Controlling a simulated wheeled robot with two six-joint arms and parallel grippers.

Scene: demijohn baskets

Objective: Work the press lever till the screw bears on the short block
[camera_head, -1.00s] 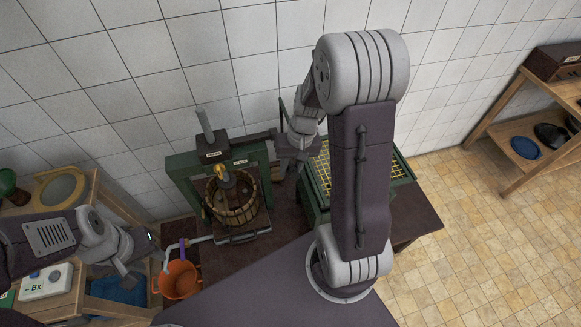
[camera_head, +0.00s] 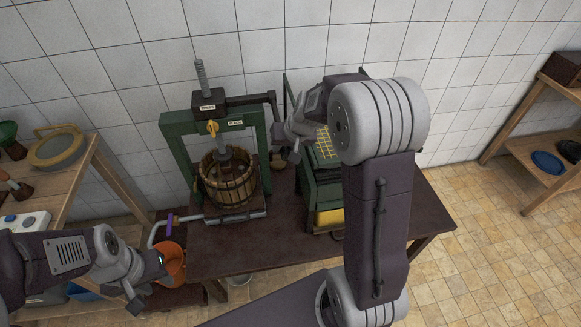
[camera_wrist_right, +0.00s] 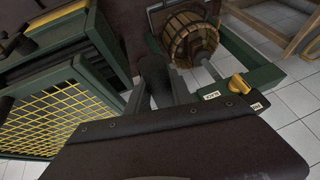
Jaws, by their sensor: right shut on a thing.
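The press (camera_head: 178,152) is a green frame on the dark table, with a threaded screw (camera_head: 201,75) standing up through its dark head. The basket also shows in the right wrist view (camera_wrist_right: 190,38). I cannot make out the short block or whether the screw touches it. The dark press lever (camera_head: 258,97) runs right from the head and bends down. My right gripper (camera_head: 287,138) is shut at its end.
A green machine with a yellow grid (camera_head: 325,142) stands close right of my right gripper. Shelves stand at left and far right. The table (camera_head: 270,250) front is clear.

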